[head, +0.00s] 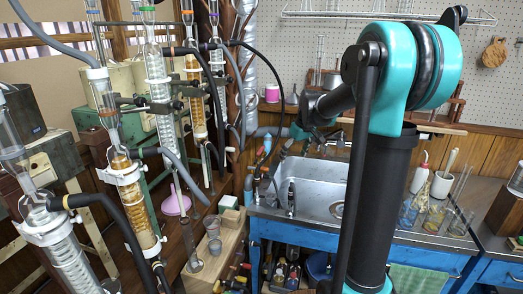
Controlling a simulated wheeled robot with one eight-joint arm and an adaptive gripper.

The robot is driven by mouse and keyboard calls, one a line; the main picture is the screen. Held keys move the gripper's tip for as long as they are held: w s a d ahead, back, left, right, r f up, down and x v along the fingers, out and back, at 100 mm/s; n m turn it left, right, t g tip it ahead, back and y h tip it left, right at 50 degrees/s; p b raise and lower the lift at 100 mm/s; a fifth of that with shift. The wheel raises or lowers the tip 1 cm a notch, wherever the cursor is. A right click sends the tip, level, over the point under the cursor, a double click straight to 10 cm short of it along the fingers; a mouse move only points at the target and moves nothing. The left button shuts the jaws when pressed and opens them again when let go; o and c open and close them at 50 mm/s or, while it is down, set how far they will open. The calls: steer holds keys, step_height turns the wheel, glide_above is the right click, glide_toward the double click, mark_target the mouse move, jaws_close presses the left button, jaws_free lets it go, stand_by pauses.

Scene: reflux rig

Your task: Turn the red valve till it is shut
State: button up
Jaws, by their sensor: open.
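My gripper (332,146) is at the end of my black and teal arm, over the back of the sink and to the right of the valve. It is open, and its dark fingers are hard to separate from the things behind. It looks apart from the valve.
A metal sink (325,196) sits in a blue bench. Glass columns with hoses (160,95) crowd the left. A wooden bench (222,243) with small cups stands left of the sink. Glass flasks (434,217) stand at the right.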

steer(key=w+a+r+n+y, duration=0.1)
steer(key=w+r+n, duration=0.1)
steer(key=w, duration=0.7)
steer(key=w+a+r+n, duration=0.2)
steer(key=w, duration=0.7)
steer(key=n+g+y, duration=0.1)
steer(key=n+g, duration=0.1)
steer(key=n, duration=0.2)
glide_toward(261, 151)
steer(key=x, duration=0.8)
steer(key=shift+a, duration=0.2)
steer(key=shift+s, duration=0.1)
steer(key=c, duration=1.7)
steer(key=shift+d, duration=0.1)
